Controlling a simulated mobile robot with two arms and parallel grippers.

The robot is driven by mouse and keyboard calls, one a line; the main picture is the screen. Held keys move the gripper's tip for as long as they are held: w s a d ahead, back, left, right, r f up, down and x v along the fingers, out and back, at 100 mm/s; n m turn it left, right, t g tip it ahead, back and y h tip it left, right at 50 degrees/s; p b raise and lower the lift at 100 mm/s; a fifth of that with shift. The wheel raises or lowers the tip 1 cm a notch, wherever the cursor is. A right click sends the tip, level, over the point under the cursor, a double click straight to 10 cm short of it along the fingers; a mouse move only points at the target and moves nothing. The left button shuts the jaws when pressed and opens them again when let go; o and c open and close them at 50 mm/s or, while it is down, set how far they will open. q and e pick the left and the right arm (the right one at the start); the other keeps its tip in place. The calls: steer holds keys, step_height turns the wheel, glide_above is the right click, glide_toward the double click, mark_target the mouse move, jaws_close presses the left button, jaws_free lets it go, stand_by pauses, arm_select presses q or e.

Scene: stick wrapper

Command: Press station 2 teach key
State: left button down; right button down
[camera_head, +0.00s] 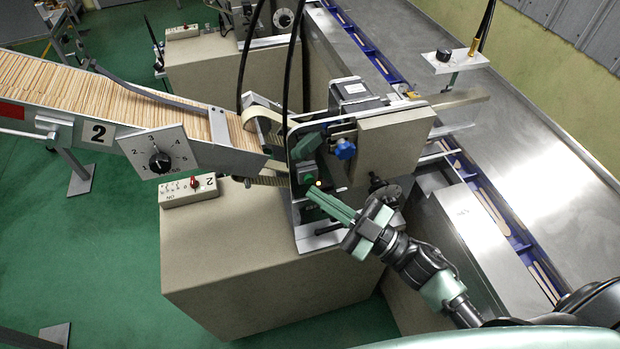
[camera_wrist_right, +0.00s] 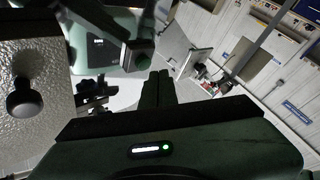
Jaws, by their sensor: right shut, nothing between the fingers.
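The station 2 machine head has an upright panel (camera_head: 318,135) with a small green block bearing a dark button (camera_head: 307,173), which looks like the teach key, though I cannot read its label. My right gripper (camera_head: 314,190) is shut and empty, its green fingers pointing up-left at the panel just below that block. In the right wrist view the shut fingers (camera_wrist_right: 158,88) point toward a green-faced button (camera_wrist_right: 138,54) on a dark block. The fingertips look close to it, but I cannot tell whether they touch. My left gripper is not in view.
A control box marked 2 (camera_head: 188,190) with a red switch and a dial plate (camera_head: 158,155) stand left of the head. A blue knob (camera_head: 345,149) and a black knob (camera_head: 377,182) sit nearby. Black cables hang above. A metal conveyor (camera_head: 540,140) runs at the right.

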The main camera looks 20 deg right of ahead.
stand_by(0.6)
steer(key=shift+w, duration=0.45)
steer(key=shift+w, duration=0.45)
stand_by(0.5)
steer(key=shift+s, duration=0.2)
steer(key=shift+s+p, duration=0.35)
steer(key=shift+s, duration=0.4)
steer(key=s+p, duration=0.1)
steer(key=s, duration=0.4)
